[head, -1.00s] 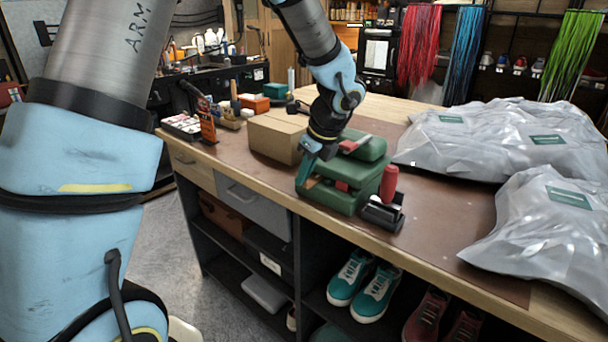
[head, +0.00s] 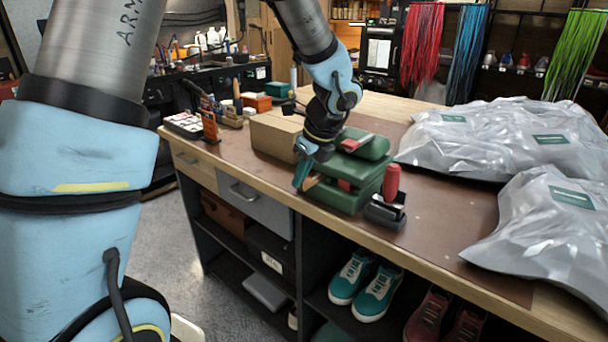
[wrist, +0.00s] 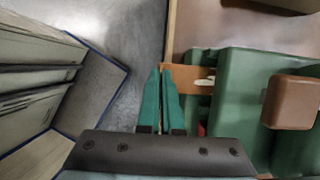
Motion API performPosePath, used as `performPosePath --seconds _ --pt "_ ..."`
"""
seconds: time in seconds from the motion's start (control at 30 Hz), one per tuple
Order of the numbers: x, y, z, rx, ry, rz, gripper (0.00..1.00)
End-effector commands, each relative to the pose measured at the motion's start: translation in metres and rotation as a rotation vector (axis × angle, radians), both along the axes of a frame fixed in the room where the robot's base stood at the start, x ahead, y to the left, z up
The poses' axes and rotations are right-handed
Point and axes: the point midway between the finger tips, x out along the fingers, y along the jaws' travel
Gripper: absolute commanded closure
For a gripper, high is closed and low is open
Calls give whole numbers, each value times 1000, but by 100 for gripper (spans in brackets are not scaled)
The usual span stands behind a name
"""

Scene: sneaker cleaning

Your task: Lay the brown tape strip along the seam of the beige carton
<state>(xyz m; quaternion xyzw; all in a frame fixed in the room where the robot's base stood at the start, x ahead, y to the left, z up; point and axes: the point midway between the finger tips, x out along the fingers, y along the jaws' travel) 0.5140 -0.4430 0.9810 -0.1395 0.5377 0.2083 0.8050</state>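The beige carton (head: 277,134) stands closed on the table, left of and behind the green tape dispenser (head: 345,200). My arm partly hides its right side. The brown tape strip (wrist: 192,80) sticks out of the dispenser's left side in the wrist view, over the table edge. My gripper (head: 300,172) is at that side of the dispenser, pointing down. In the wrist view its two teal fingers (wrist: 160,72) are nearly together, beside the strip's left end. I cannot tell whether the strip's end is between them. The carton is not recognisable in the wrist view.
A red-handled tool (head: 390,182) in a black holder stands right of the dispenser. Grey plastic bags (head: 500,135) fill the table's right side. Small boxes and tools stand left of the carton. Bare brown mat (head: 440,215) lies in front of the bags.

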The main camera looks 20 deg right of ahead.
Motion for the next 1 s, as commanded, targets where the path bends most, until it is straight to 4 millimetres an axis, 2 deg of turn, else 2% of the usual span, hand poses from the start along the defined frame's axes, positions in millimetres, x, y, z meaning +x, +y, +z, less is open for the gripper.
performPosePath --seconds 1.0 --pt "-24 42 1 0 0 -1 100"
